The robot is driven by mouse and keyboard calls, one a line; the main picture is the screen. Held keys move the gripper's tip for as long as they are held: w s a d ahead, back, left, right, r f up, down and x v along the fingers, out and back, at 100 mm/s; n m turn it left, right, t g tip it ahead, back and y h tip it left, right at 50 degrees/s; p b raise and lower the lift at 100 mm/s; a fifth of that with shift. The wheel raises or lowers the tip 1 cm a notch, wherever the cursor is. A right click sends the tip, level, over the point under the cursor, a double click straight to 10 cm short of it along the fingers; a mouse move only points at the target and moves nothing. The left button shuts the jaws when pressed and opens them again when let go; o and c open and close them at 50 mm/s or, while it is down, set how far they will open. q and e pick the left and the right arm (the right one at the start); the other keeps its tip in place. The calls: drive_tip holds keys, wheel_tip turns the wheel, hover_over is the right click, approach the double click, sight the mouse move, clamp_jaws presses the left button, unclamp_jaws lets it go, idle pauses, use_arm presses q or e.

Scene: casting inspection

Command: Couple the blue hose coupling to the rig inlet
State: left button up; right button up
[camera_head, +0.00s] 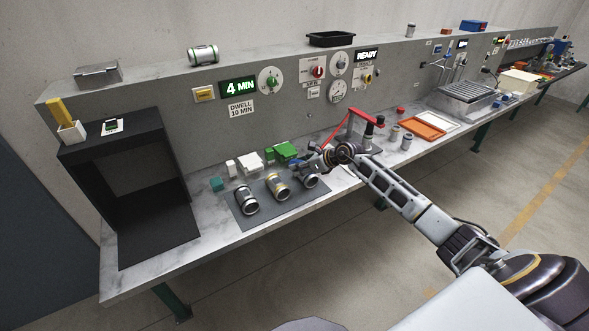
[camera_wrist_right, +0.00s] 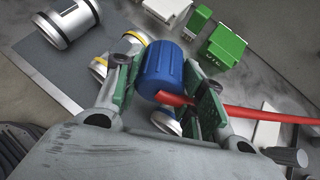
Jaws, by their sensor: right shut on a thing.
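The blue hose coupling (camera_wrist_right: 163,72) is a ribbed cylinder between the two fingers of my right gripper (camera_wrist_right: 165,98), which is shut on it. A red hose (camera_wrist_right: 250,112) runs off to the right from beside the coupling. In the head view my right gripper (camera_head: 318,161) is low over the bench, at the right end of the dark mat, and mostly hides the coupling. The red hose (camera_head: 336,132) rises there toward a red-armed fixture (camera_head: 364,124). I cannot tell for sure which fitting is the rig inlet. My left gripper is not in view.
Metal cylinders (camera_head: 246,201) lie on the dark mat (camera_head: 250,219). Green blocks (camera_head: 287,151) stand behind it. A black open box (camera_head: 160,238) is at the left, and an orange tray (camera_head: 422,131) at the right. The wall panel carries gauges and a READY sign (camera_head: 367,54).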

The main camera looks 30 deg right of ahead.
drive_tip(key=d+m+t+h, duration=0.1)
drive_tip(key=d, duration=0.1)
drive_tip(key=d+m+t+h, duration=0.1)
drive_tip(key=d, duration=0.1)
drive_tip(key=d+f+m+t, duration=0.1)
drive_tip(key=d, duration=0.1)
drive_tip(key=shift+s+d+f+m+h, duration=0.1)
drive_tip(key=shift+d+m+h, duration=0.2)
drive_tip(key=shift+d+h, duration=0.1)
drive_tip(key=d, duration=0.1)
drive_tip(key=d+m+h, duration=0.1)
drive_tip(key=t, duration=0.1)
drive_tip(key=shift+s+d+f, duration=0.2)
drive_tip(key=shift+d+f, duration=0.05)
drive_tip(key=shift+d, duration=0.15)
